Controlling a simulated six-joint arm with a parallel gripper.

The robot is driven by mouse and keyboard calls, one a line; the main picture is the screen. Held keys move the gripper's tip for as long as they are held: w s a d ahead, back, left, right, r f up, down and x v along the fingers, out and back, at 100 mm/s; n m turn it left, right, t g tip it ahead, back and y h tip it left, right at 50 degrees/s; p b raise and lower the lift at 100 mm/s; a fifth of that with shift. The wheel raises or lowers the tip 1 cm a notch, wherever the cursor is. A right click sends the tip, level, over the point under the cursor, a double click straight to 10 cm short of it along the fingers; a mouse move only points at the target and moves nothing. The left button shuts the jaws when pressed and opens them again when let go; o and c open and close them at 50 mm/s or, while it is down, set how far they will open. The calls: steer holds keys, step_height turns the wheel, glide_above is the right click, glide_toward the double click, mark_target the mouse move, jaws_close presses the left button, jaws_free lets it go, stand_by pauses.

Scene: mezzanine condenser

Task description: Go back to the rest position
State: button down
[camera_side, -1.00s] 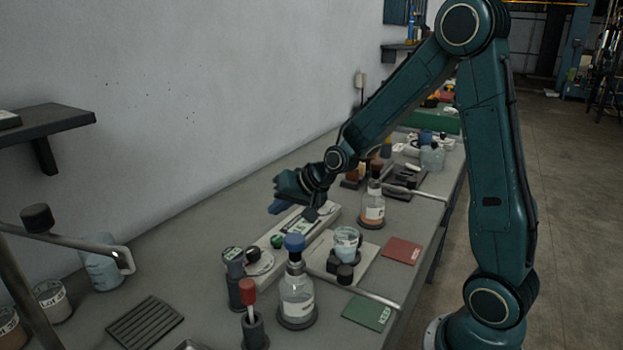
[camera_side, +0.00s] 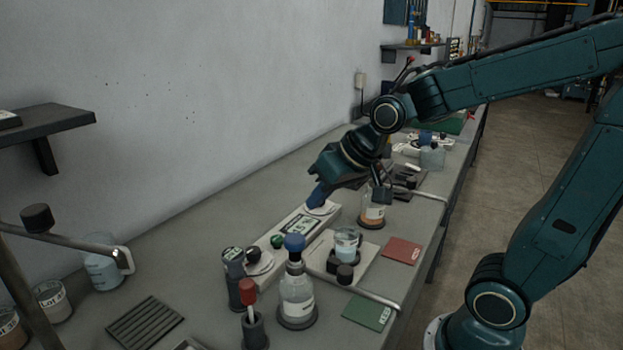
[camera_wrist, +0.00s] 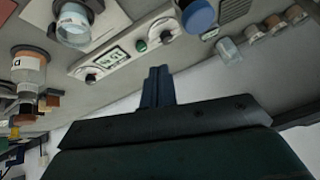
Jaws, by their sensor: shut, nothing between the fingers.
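My gripper (camera_side: 318,195) is in the middle of the side view, over the far end of a long white instrument (camera_side: 268,250) with a small display. Its blue fingers are together with nothing between them, and they point down and to the left. I cannot tell from the side view how far they are above the instrument. In the wrist view the shut fingers (camera_wrist: 157,85) stand in the middle, and the white instrument (camera_wrist: 120,52) lies beyond them. A flask with orange liquid (camera_side: 372,209) stands close to the right of my gripper, partly behind my wrist.
A blue-capped bottle (camera_side: 297,298), a red-topped tool in a holder (camera_side: 252,318) and a beaker (camera_side: 346,242) stand at the front. A metal rail (camera_side: 372,296) runs along the bench edge. Green (camera_side: 368,311) and red (camera_side: 402,250) cards lie flat. The bench by the wall is clear.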

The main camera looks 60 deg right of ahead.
steer(key=s+a+r+n+g, duration=0.1)
steer(key=s+r+n, duration=0.1)
steer(key=s, duration=1.2)
steer(key=shift+a+n, duration=0.15)
steer(key=shift+n, duration=0.25)
